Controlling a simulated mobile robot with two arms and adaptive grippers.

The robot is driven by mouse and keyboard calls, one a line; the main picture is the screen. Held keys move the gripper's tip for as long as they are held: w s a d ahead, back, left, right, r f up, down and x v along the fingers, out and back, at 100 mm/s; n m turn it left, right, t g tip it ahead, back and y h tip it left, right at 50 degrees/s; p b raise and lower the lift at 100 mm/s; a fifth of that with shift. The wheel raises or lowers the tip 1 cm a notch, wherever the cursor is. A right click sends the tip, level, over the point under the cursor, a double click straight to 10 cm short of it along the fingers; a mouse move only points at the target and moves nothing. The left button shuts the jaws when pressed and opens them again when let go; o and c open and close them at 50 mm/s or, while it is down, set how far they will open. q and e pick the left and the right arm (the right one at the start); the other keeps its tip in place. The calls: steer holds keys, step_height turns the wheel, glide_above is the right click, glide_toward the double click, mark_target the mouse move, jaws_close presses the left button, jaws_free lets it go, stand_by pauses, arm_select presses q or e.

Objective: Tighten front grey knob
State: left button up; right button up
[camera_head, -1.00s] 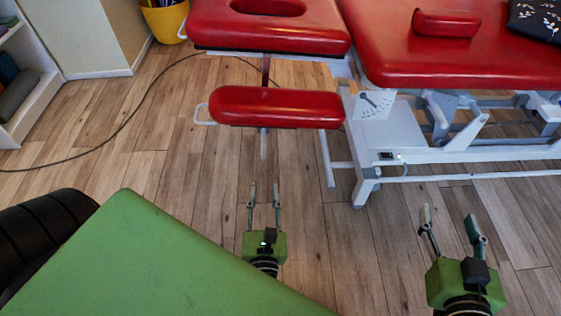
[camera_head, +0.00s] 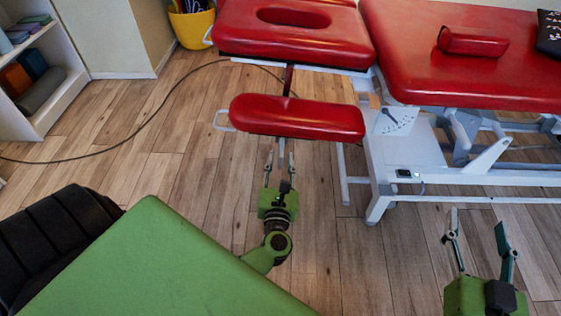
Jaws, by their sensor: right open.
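The red treatment table (camera_head: 460,70) has a lower red armrest pad (camera_head: 297,117) at its near left end. A thin grey post (camera_head: 281,155) hangs below this pad. I cannot make out a grey knob; it may be too small or hidden near the post. My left gripper (camera_head: 280,158) is just below the pad's front edge, its fingers apart on either side of the post in this view. Contact cannot be told. My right gripper (camera_head: 477,222) is open and empty, in front of the table's white base at the lower right.
A white rail handle (camera_head: 222,121) sticks out at the pad's left end. The white table frame (camera_head: 375,175) stands right of my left gripper. A dark cable (camera_head: 115,140) crosses the floor. A yellow bucket (camera_head: 192,27) and shelf (camera_head: 60,85) stand at the left.

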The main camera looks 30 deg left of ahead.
arm_select(q)
jaws_close()
